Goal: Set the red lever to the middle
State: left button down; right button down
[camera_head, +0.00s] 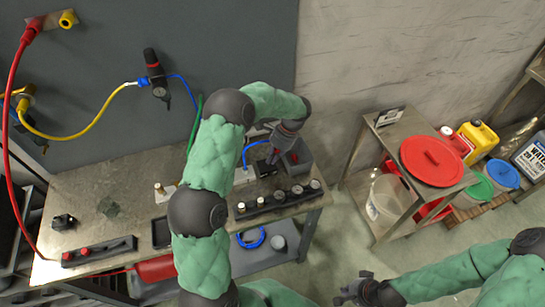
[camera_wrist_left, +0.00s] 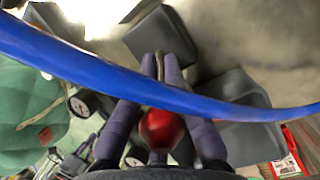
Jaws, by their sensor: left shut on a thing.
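The red lever's round red knob (camera_wrist_left: 162,130) shows in the left wrist view between the two fingers of my left gripper (camera_wrist_left: 159,75). The fingers are shut on it. In the head view my left gripper (camera_head: 274,152) points down at the back right of the workbench. A blue hose (camera_wrist_left: 85,72) crosses the left wrist view in front of the fingers. My right gripper (camera_head: 352,291) is low at the bottom of the head view, away from the bench, apparently empty. Its opening is unclear.
The workbench (camera_head: 110,200) carries a row of knobs or gauges (camera_head: 279,197) and a dark bar with red buttons (camera_head: 98,251). A grey open box (camera_head: 300,157) is beside my left gripper. A shelf with a red lid (camera_head: 432,160) stands to the right, with floor between.

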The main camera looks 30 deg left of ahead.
pick_arm(q)
jog(key=shift+s+a+r+t+h+p, duration=0.3)
jog(key=shift+s+a+t+h, duration=0.1)
jog(key=shift+t+h, duration=0.4)
jog(key=shift+s+a+t+h, duration=0.2)
jog(key=shift+t+h, duration=0.15)
jog(key=shift+t, duration=0.2)
jog(key=shift+s+a+t+h, duration=0.15)
jog(key=shift+t+h, duration=0.2)
jog(key=shift+t, duration=0.2)
jog(key=c, duration=1.4)
grip_release()
jog(key=shift+d, duration=0.1)
jog(key=shift+o, duration=0.2)
notch_tip(320, 180, up, 12)
jog(key=shift+a, duration=0.2)
jog(key=shift+s, duration=0.1)
